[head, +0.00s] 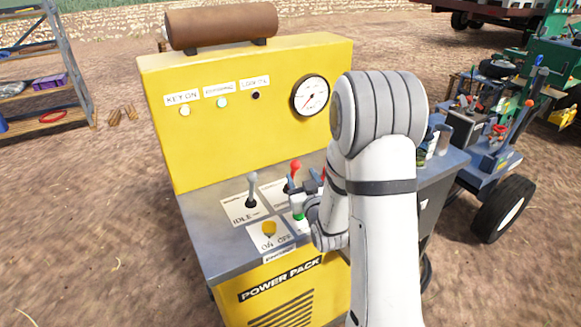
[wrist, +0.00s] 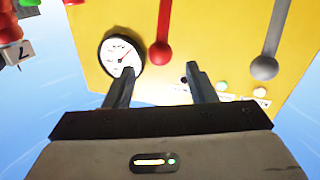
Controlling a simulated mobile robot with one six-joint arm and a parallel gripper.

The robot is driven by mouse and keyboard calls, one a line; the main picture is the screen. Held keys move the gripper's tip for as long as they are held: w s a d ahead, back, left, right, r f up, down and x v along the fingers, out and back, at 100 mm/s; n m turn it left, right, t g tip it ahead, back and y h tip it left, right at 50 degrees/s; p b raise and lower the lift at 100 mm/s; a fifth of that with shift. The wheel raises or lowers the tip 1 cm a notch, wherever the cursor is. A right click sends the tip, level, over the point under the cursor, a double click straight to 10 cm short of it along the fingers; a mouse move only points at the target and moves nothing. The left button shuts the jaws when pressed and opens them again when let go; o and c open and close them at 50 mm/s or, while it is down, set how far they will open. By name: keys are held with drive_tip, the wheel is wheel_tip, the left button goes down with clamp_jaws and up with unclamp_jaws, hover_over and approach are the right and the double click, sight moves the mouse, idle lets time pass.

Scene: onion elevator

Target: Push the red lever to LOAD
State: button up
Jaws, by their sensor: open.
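The red lever (head: 295,168) stands on the console of the yellow power pack (head: 190,120). Its red knob tops a short shaft above a white label partly hidden by my arm, so I cannot read LOAD there. In the wrist view, which looks upside down, the red lever (wrist: 160,50) is roughly centred between my finger directions, beyond the tips. My gripper (wrist: 160,82) is open, with nothing between its fingers. In the head view my gripper (head: 314,184) is just right of the lever, partly hidden by my arm; I cannot tell whether they touch.
A grey lever (head: 251,186) by the IDLE label stands to the left. A yellow ON/OFF knob (head: 269,229) and a green knob (head: 298,212) are in front. A pressure gauge (head: 310,96) is on the back panel. A shelf (head: 45,75) is at far left.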

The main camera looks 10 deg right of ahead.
sight(297, 168)
drive_tip(key=w, duration=0.2)
drive_tip(key=w+p, duration=0.1)
drive_tip(key=w, duration=0.3)
drive_tip(key=shift+w+a, duration=0.25)
drive_tip(key=shift+w, duration=0.05)
